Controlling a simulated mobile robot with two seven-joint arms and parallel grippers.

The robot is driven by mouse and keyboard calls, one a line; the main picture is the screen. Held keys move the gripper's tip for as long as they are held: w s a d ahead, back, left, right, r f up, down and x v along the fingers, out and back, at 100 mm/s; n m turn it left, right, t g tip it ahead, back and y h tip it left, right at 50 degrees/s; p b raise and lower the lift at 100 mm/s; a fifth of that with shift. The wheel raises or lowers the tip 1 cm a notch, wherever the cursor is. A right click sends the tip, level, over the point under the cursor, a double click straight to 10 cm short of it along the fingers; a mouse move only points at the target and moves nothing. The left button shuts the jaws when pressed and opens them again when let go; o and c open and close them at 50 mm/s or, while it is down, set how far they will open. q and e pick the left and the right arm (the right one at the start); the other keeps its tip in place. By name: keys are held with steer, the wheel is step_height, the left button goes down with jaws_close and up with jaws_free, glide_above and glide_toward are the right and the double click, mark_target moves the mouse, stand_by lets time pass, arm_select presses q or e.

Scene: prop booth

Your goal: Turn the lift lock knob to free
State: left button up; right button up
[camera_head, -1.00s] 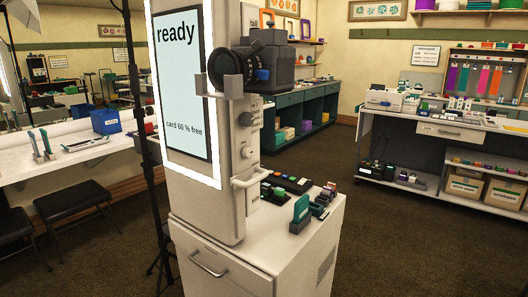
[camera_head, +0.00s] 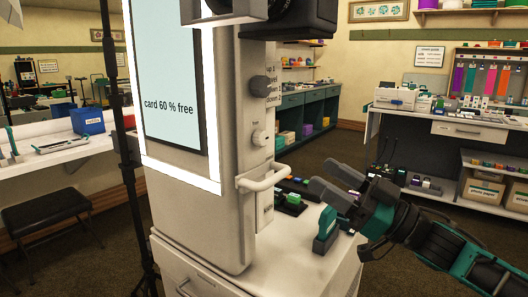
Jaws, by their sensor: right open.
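The booth column (camera_head: 215,120) stands at the centre with knobs on its right side face. A pale round knob (camera_head: 260,138) sits there with a tiny label above it; I cannot read its setting surely. A dark grey knob (camera_head: 262,88) is above it, beside a label reading up, level and down positions. My right gripper (camera_head: 321,175) comes in from the right, open and empty, its two grey fingers pointing left toward the column. It is apart from both knobs, lower and to the right of them. My left gripper is not in view.
A white handle bar (camera_head: 264,180) juts from the column below the pale knob. A teal item in a stand (camera_head: 326,228) and several small coloured items lie on the cabinet top (camera_head: 275,258) near my right gripper. A lit screen (camera_head: 170,70) faces left.

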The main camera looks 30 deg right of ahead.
steer(key=b, duration=0.1)
glide_toward(265, 139)
steer(key=x, duration=0.3)
steer(key=shift+x, duration=2.5)
steer(key=shift+r, duration=0.1)
steer(key=shift+a, duration=0.1)
steer(key=c, duration=1)
